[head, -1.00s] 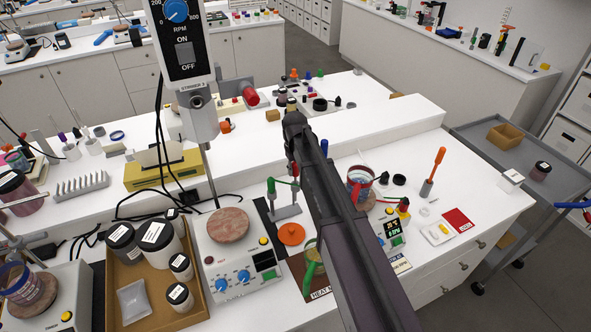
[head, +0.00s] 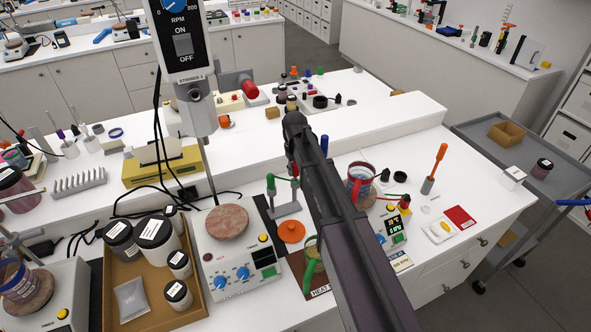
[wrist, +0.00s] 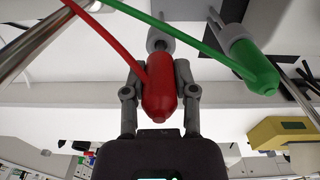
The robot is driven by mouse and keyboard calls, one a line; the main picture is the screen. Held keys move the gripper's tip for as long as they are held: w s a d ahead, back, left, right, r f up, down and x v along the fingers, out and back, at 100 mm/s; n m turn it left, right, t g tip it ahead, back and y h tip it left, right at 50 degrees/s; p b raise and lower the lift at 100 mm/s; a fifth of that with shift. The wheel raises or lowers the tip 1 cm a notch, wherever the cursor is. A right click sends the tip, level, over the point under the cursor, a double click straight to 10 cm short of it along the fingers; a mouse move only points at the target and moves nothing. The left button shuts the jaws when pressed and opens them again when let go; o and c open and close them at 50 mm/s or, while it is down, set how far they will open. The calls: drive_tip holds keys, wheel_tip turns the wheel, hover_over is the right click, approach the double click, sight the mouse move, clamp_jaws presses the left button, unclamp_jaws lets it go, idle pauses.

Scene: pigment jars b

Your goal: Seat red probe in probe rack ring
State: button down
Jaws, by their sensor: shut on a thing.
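The red probe (wrist: 160,88) is between the two fingers of my gripper (wrist: 157,78) in the wrist view; the gripper is shut on it. Its red cable runs to the upper left. The green probe (wrist: 257,70) stands to the right, with a grey sleeve or ring around part of it. In the head view, the grey probe rack (head: 285,211) stands right of the stirrer plate, with the green probe (head: 271,186) at its left and the red probe (head: 294,169) at its upper right. My arm hides much of the gripper there. I cannot tell whether the red probe sits inside a ring.
The stirrer plate (head: 228,222) and its tall post stand left of the rack. An orange lid (head: 291,231) lies in front of it. A jar tray (head: 112,308) is at left. A glass beaker (head: 360,181) stands right of my arm.

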drive_tip(key=shift+f+b, duration=1.1)
drive_tip(key=shift+f, duration=0.05)
drive_tip(key=shift+c, duration=1.6)
unclamp_jaws()
drive_tip(key=shift+r, duration=0.2)
wheel_tip(320, 180, up, 14)
drive_tip(key=p, duration=1.4)
drive_tip(key=shift+f, duration=0.25)
drive_tip(key=shift+s, duration=0.1)
